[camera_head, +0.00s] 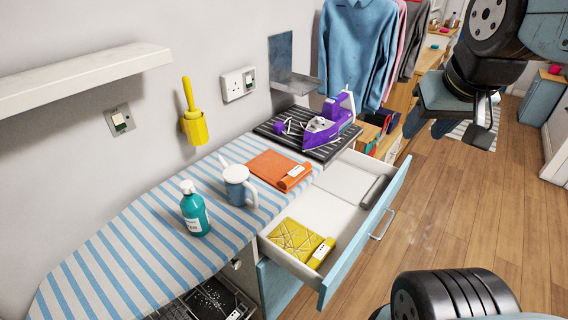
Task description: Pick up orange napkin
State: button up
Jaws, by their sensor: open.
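The orange napkin (278,170) lies folded flat on the blue-and-white striped ironing board (130,250), near its right end. A small label shows on its right side. A white and blue mug (238,186) stands just in front of it, to the left. My gripper (466,130) is open and empty at the upper right, above the wooden floor and well apart from the napkin. Its fingers are partly dark and hard to make out.
A teal bottle (195,210) stands left of the mug. A purple iron (328,125) rests on a black ribbed mat (290,145) behind the napkin. An open drawer (345,230) with a yellow cloth (296,238) juts out in front. Shirts (352,50) hang behind.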

jog(key=o, duration=0.3)
jog(key=shift+w+a, duration=0.15)
jog(key=shift+w, duration=0.2)
jog(key=shift+o, duration=0.9)
jog(key=shift+m+y, duration=0.4)
jog(key=shift+y, duration=0.1)
jog(key=w+a, duration=0.1)
jog(key=w+a+f, duration=0.1)
jog(key=w, duration=0.1)
jog(key=shift+a, duration=0.35)
jog(key=m+g+y, duration=0.2)
jog(key=m+g, duration=0.1)
jog(key=m, duration=0.4)
send_over(301, 170)
jog(key=s+d, duration=0.2)
jog(key=f, duration=2.5)
jog(key=shift+w+a+f, duration=0.1)
jog(key=shift+a+f, duration=0.15)
jog(key=shift+f, duration=0.15)
jog(key=shift+w+x, duration=0.1)
jog(key=shift+x, duration=1.2)
jog(key=shift+w+x, duration=0.15)
jog(key=shift+x, duration=1.1)
